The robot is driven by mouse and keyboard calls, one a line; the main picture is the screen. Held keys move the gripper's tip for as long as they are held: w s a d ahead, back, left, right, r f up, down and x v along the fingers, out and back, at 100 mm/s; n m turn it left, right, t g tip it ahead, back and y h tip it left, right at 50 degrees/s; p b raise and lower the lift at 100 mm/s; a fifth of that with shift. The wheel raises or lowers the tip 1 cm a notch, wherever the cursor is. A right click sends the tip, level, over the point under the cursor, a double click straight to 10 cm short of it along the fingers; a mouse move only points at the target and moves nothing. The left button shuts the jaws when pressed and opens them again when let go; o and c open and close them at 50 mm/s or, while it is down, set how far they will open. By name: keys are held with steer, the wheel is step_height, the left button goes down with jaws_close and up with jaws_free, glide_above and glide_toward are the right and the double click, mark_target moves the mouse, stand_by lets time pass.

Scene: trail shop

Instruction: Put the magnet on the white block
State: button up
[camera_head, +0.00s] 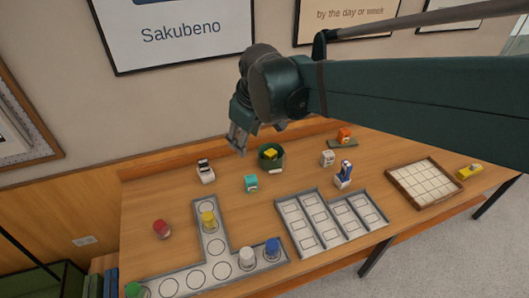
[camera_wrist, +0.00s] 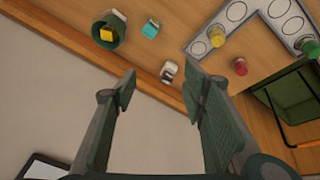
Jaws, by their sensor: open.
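A plain white block (camera_head: 328,158) stands on the table right of the green bowl. Another small white item with a dark top (camera_head: 206,172) stands at the left back; it also shows in the wrist view (camera_wrist: 168,73), beyond my fingertips. A blue piece (camera_head: 345,167) sits on or against a white base at the middle right. I cannot tell for sure which small item is the magnet. My gripper (camera_head: 238,141) is open and empty, above the table's back edge; its two spread fingers also show in the wrist view (camera_wrist: 160,78).
A green bowl (camera_head: 264,165) holds a yellow block. A teal block (camera_head: 251,183), a red piece (camera_head: 161,228) and an orange block (camera_head: 345,134) on a green pad stand around. Grey trays (camera_head: 327,240) fill the front; a gridded wooden tray (camera_head: 394,172) and a yellow item (camera_head: 469,171) are right.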

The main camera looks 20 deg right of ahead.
steer(key=s+d+f+m+t, duration=0.1)
steer(key=s+d+m, duration=0.1)
steer(key=s, duration=0.6)
steer(key=s+d+f+m+t, duration=0.1)
steer(key=s+m, duration=0.3)
steer(key=s, duration=0.4)
steer(key=shift+s+d+f+m+t, duration=0.3)
steer(key=shift+d+f, duration=0.05)
steer(key=shift+d, duration=0.35)
steer(key=shift+f, duration=0.1)
steer(key=shift+f+b, duration=0.95)
steer(key=shift+b, duration=0.1)
